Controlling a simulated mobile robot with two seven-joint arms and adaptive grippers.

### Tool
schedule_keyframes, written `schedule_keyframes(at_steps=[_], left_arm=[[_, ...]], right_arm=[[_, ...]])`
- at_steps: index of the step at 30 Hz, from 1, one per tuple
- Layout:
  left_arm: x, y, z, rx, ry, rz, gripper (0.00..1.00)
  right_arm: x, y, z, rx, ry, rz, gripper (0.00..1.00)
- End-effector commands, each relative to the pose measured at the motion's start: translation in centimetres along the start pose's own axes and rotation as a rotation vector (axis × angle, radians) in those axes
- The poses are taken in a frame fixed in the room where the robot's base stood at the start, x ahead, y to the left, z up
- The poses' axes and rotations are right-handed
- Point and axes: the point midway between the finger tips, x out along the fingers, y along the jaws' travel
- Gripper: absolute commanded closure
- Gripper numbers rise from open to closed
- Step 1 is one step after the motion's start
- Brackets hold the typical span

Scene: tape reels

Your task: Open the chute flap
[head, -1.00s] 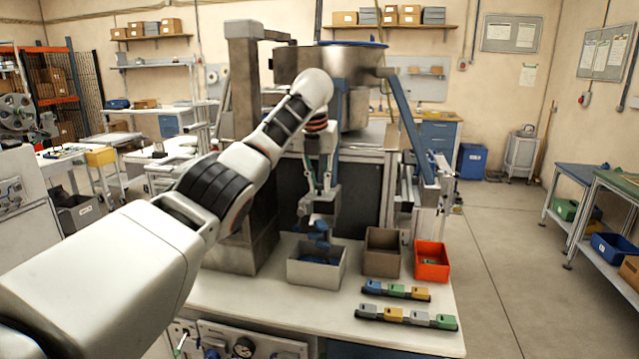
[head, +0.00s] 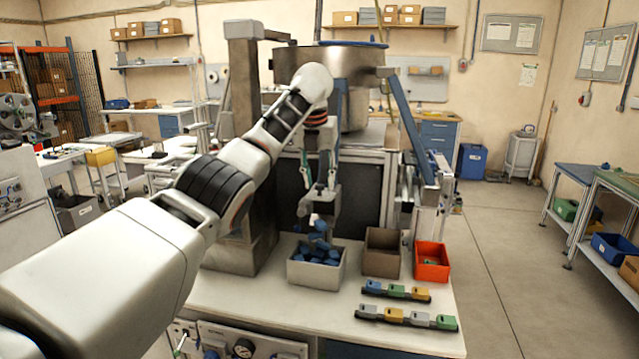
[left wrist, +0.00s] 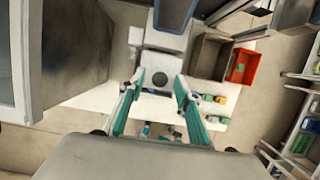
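My left gripper (head: 319,188) reaches down in front of the machine at the chute mouth, above the pale grey bin (head: 303,277). In the left wrist view its teal fingers (left wrist: 158,104) are spread, with a gap between them. A grey piece with a dark round spot, seemingly the chute flap (left wrist: 160,66), lies beyond the fingertips; I cannot tell whether they touch it. In the head view the flap is small and partly hidden by the gripper. Blue pieces (head: 319,243) come down below the chute and heap in the bin. My right gripper is not in view.
A brown bin (head: 381,262) and a red bin (head: 432,268) stand to the right of the pale bin. Two rows of coloured blocks (head: 406,317) lie at the front right of the white table (head: 270,311). A grey column (head: 243,150) stands close on the left.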

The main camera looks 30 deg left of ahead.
Motion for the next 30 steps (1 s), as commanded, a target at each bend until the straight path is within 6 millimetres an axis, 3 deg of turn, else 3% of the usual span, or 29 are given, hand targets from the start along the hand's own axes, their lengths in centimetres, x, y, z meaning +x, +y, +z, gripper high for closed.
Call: schedule_keyframes(at_steps=[9, 15, 21, 30], left_arm=[[-6.6, -0.1, 0.1, 0.001, -0.005, -0.003, 0.67], [-9.5, -0.1, 0.1, 0.0, -0.003, -0.002, 0.67], [-10.7, 0.0, 0.0, 0.001, -0.002, 0.0, 0.67], [-10.7, 0.0, 0.0, 0.001, -0.002, 0.0, 0.67]], right_arm=[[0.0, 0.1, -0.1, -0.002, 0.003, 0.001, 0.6], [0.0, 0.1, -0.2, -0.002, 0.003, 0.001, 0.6], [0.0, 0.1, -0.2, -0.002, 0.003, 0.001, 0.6], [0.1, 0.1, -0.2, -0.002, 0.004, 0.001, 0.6]])
